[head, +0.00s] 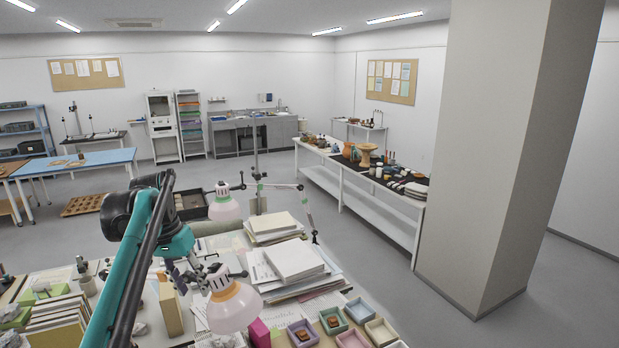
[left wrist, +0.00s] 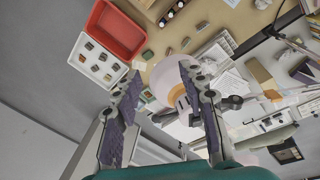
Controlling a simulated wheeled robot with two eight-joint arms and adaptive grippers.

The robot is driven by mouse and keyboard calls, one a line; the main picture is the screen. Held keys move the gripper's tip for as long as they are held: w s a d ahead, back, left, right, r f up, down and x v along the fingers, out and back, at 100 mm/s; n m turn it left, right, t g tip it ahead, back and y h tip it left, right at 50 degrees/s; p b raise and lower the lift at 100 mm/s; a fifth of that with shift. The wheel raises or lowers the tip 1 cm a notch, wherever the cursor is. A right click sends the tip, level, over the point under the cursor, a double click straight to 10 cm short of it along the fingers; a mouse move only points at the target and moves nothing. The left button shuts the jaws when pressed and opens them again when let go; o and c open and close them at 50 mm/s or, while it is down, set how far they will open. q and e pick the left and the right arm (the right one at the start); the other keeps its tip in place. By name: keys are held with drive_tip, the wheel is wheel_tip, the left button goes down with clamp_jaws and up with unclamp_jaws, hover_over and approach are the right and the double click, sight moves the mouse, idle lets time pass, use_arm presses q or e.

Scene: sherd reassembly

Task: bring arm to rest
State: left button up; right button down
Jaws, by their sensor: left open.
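My left arm, teal and black, rises from the bottom left of the head view and bends at a black joint. My left gripper (head: 192,274) hangs beyond that joint, above the cluttered worktable and close to a pale pink lamp head (head: 236,307). In the left wrist view my left gripper (left wrist: 158,82) has its two dark padded fingers wide apart. Nothing shows held between them; table items and a round pale lamp shade show beyond the gap. My right gripper is in neither view.
A second lamp head (head: 224,207) stands behind. Paper stacks (head: 292,262) and small coloured trays (head: 301,332) cover the worktable. A red tray (left wrist: 98,18) and a white sherd tray (left wrist: 80,72) show in the wrist view. A wide pillar (head: 500,150) stands right; grey floor is free beyond the table.

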use_arm(q)
drive_tip(key=s+d+f+t+b, duration=0.2)
drive_tip(key=s+f+b, duration=0.5)
drive_tip(key=f, duration=0.5)
drive_tip(key=s+d+f+n+t+y+b, duration=0.1)
drive_tip(key=s+d+f+b, duration=0.3)
drive_tip(key=s+f, duration=0.5)
drive_tip(key=s+d+f+t+b, duration=0.3)
drive_tip(key=s+f+b, duration=0.4)
drive_tip(key=f, duration=1)
drive_tip(key=b, duration=0.2)
drive_tip(key=shift+s+d+f+n+y+b, duration=0.15)
drive_tip(key=shift+s+d+n+y+b, duration=0.15)
drive_tip(key=shift+s+y, duration=0.1)
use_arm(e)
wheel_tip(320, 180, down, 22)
